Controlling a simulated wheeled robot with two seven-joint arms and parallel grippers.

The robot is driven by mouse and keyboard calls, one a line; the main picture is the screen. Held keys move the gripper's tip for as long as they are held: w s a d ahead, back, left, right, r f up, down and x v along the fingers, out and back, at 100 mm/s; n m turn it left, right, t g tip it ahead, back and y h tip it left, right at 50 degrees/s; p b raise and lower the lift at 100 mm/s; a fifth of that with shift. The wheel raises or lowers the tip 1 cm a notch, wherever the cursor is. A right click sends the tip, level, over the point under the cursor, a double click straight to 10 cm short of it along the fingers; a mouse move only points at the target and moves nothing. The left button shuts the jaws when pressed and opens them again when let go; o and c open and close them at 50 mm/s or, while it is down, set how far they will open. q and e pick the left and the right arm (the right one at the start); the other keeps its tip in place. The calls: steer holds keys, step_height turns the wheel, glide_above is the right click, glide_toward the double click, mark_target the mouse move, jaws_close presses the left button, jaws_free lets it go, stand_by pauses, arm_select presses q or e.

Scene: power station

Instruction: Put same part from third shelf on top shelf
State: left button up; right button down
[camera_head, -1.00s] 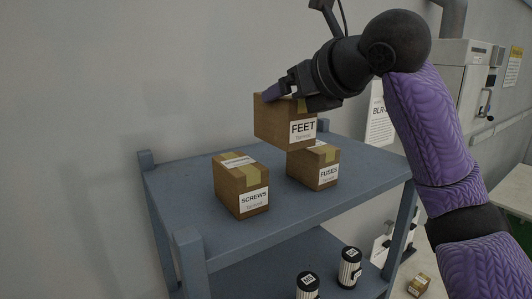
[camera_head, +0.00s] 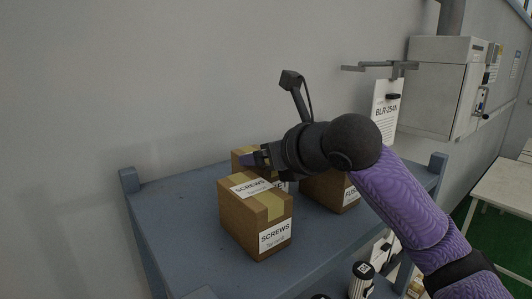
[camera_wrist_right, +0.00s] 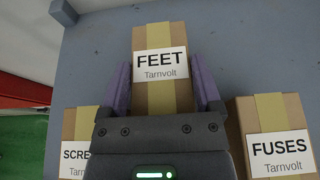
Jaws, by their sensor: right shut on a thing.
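My right gripper (camera_head: 262,158) is shut on the FEET box (camera_head: 240,158), a brown carton with a yellow tape strip. In the head view the box is mostly hidden behind the SCREWS box (camera_head: 238,220) and my gripper. In the right wrist view the FEET box (camera_wrist_right: 160,95) sits between the two purple fingers (camera_wrist_right: 160,92). The SCREWS box stands in front on the top shelf (camera_head: 175,230). The FUSES box (camera_head: 325,192) stands to the right, partly behind my arm. I cannot tell whether the FEET box touches the shelf. My left gripper is not in view.
Black cylinders with white labels (camera_head: 362,280) stand on the shelf below. Blue corner posts (camera_head: 129,180) rise at the shelf's corners. A wall cabinet (camera_head: 440,85) and a hanging BLR-254N sign (camera_head: 387,112) are at the right. The shelf's left part is clear.

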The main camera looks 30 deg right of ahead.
steer(key=shift+s, duration=0.2)
steer(key=shift+w, duration=0.15)
jaws_free()
steer(key=shift+w+f, duration=0.1)
steer(key=shift+s+r, duration=0.2)
steer(key=b+v, duration=0.3)
steer(key=v, duration=0.8)
steer(key=shift+s, duration=0.35)
steer(key=shift+r, duration=0.1)
